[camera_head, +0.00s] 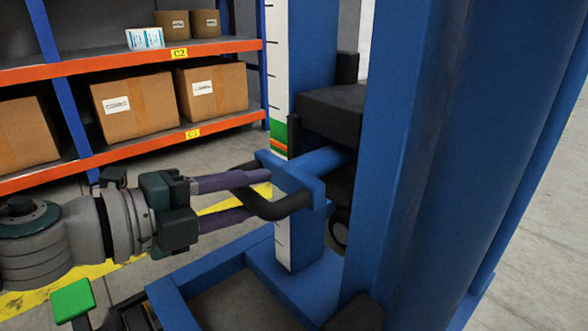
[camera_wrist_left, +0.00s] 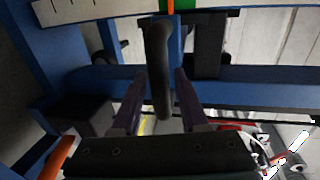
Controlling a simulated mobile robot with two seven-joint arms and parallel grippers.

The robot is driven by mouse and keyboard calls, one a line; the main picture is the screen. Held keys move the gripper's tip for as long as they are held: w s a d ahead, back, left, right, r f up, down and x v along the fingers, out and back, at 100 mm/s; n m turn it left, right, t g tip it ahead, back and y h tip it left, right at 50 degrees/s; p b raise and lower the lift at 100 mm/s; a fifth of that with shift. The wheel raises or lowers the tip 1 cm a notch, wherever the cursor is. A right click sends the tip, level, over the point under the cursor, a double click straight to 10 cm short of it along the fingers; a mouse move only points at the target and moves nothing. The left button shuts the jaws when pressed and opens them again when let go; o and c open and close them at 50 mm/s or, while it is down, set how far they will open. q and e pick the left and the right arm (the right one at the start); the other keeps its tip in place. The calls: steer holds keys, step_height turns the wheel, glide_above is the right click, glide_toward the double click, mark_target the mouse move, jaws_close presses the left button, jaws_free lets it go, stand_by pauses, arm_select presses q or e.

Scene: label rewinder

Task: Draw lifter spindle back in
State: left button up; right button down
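The lifter's spindle (camera_head: 327,161) is a blue round bar running from a blue end block (camera_head: 292,178) toward the black carriage (camera_head: 335,112) on the lifter. A curved black handle (camera_head: 282,208) is fixed to the end block. My left gripper (camera_head: 259,194) reaches in from the left, its two dark purple fingers spread at the handle. In the left wrist view the handle (camera_wrist_left: 161,65) stands between the two fingers, with a visible gap on each side. The gripper is open around the handle, not shut on it. My right gripper is in neither view.
The lifter's blue mast (camera_head: 400,150) stands close on the right, its blue base frame (camera_head: 190,275) below. A green-topped block (camera_head: 72,300) is at lower left. An orange and blue shelf with cardboard boxes (camera_head: 133,102) stands behind.

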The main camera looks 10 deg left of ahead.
arm_select(q)
jaws_close()
stand_by(1.1)
